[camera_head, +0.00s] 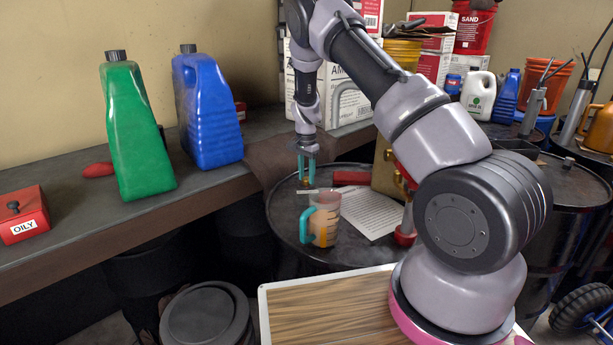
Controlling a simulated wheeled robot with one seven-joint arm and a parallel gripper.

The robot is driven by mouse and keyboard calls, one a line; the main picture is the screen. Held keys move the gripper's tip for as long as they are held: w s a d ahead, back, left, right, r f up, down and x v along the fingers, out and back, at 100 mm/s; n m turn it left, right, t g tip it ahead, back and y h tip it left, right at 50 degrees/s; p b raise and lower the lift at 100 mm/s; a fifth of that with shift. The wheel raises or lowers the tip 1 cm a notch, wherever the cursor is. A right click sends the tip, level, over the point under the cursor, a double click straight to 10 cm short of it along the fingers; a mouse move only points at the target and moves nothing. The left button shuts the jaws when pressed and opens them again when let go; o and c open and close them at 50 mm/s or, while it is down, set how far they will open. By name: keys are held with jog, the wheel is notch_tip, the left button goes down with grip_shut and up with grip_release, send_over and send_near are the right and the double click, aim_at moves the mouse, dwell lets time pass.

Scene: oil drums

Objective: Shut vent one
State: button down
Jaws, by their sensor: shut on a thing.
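My gripper (307,174) points straight down over the far left part of a dark drum top (284,222). Its teal fingers are closed on a small brass-coloured fitting (304,184) that stands on the drum top, most likely vent one. The fingers hide most of the fitting, and I cannot tell whether it is open or shut. I see no label on it.
A measuring jug (325,222) with orange liquid stands on the drum near the gripper. A printed sheet (371,213) and a red bar (351,178) lie to the right. Green (137,135) and blue (208,115) jugs stand on the left bench.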

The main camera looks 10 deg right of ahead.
aim_at(307, 178)
jog(key=shift+c, duration=2)
grip_release()
notch_tip(307, 178, up, 11)
jog(key=shift+f, duration=0.1)
